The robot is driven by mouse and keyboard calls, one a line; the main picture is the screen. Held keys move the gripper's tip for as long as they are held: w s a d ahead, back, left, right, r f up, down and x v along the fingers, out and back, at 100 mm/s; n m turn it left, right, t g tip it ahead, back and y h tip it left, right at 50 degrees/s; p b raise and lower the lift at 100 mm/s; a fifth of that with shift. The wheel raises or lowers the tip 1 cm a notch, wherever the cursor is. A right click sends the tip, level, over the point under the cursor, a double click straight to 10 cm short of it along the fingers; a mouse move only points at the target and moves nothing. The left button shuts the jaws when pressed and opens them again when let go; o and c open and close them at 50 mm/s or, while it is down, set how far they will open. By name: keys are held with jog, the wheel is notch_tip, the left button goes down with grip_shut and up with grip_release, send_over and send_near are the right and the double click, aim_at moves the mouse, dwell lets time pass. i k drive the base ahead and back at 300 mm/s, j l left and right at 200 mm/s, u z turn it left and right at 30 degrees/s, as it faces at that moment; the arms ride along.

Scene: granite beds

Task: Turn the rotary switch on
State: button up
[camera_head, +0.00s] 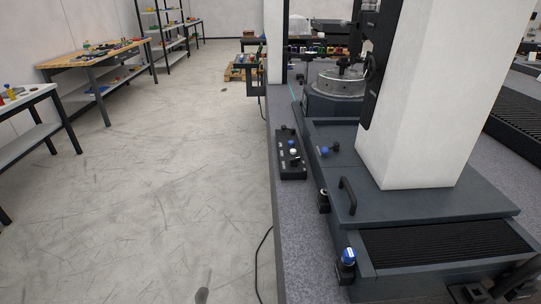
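A rotary switch with a blue knob (348,256) on a dark round body sits at the near left corner of the grey machine, by the granite bed. A pale mark shows on the knob, but its setting is too small to read. Another dark knob with a pale top (324,199) is farther back on the same side. Dark jointed parts (485,291) are cut off at the bottom right corner; I cannot tell whether they are my gripper or machine parts. Nothing is seen touching the blue knob.
A black control box (291,158) with blue and white knobs lies on the granite bed (300,215). A black handle (347,195) and a white column (415,100) stand on the machine. A black cable (260,262) hangs at the bed's edge. The floor at left is mostly clear, with workbenches beyond.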

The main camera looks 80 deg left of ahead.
aim_at(293, 161)
jog(key=u, duration=2.6)
